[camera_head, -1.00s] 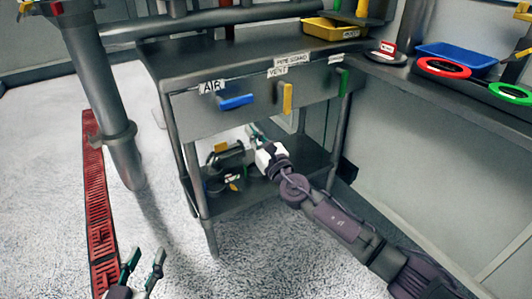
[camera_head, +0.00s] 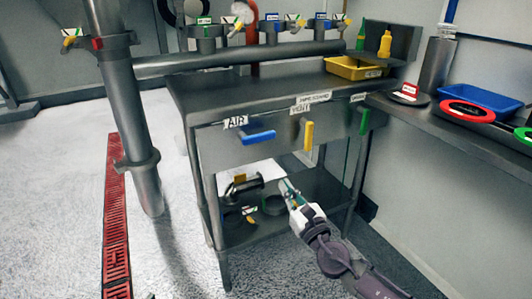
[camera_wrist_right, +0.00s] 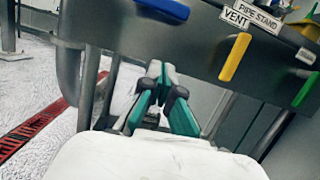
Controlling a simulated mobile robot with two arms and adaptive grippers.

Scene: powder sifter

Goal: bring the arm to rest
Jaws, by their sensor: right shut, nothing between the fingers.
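My right gripper (camera_head: 288,187) is shut and empty, in front of the lower shelf of the steel stand (camera_head: 225,97). In the right wrist view its green and black fingers (camera_wrist_right: 159,72) meet at the tips, with nothing between them. The stand's front panel, with blue, yellow and green handles, is above the fingers. Of my left gripper (camera_head: 150,296) only a tiny tip seems to show at the bottom edge, too little to tell its state.
The blue AIR handle (camera_head: 258,138), yellow VENT handle (camera_head: 307,135) and green handle (camera_head: 365,121) stick out from the panel. A dark cylindrical device (camera_head: 241,187) lies on the lower shelf. A thick pipe (camera_head: 140,150) stands left.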

